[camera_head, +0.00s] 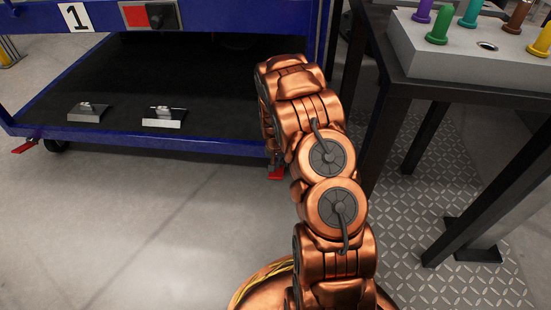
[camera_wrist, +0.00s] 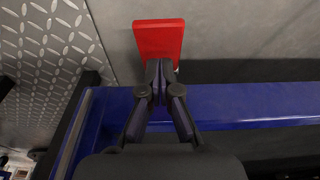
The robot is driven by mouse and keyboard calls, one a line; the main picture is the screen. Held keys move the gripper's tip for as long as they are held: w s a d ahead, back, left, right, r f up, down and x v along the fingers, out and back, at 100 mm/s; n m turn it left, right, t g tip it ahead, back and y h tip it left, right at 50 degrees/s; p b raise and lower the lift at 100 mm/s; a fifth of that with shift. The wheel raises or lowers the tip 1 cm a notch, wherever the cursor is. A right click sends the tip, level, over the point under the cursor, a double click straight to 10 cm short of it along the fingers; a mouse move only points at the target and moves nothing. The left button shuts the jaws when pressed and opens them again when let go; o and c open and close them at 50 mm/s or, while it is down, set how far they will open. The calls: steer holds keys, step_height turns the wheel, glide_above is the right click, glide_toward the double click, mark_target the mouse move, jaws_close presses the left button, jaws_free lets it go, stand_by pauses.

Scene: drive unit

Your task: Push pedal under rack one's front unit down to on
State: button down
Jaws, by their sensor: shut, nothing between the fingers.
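Rack one is a blue frame (camera_head: 190,147) with a "1" sign (camera_head: 75,17) at the upper left. A red pedal (camera_head: 277,173) sticks out under its lower front beam near the right corner, partly hidden by my arm. The same pedal (camera_wrist: 160,40) shows large in the wrist view, beyond the blue beam (camera_wrist: 235,103). My gripper (camera_wrist: 160,66) is shut and empty, its fingertips over the pedal's near end in the picture. I cannot tell whether they touch it. In the head view my gripper is mostly hidden behind my arm. The pedal's on or off state is unclear.
Another red pedal (camera_head: 25,146) sits at the rack's left corner beside a caster. Two metal brackets (camera_head: 164,117) lie on the dark shelf. A dark table (camera_head: 470,92) with a grey block (camera_head: 470,58) of coloured pegs stands close on the right. The floor at front left is clear.

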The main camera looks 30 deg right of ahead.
mark_target(275, 174)
steer(key=shift+s+a+f+b, duration=0.15)
steer(key=shift+a+f+b, duration=0.1)
steer(key=shift+f, duration=0.45)
steer(key=shift+s+a+f+b, duration=0.1)
steer(key=shift+s+f+b, duration=0.1)
steer(key=shift+f, duration=0.5)
steer(key=shift+a, duration=0.1)
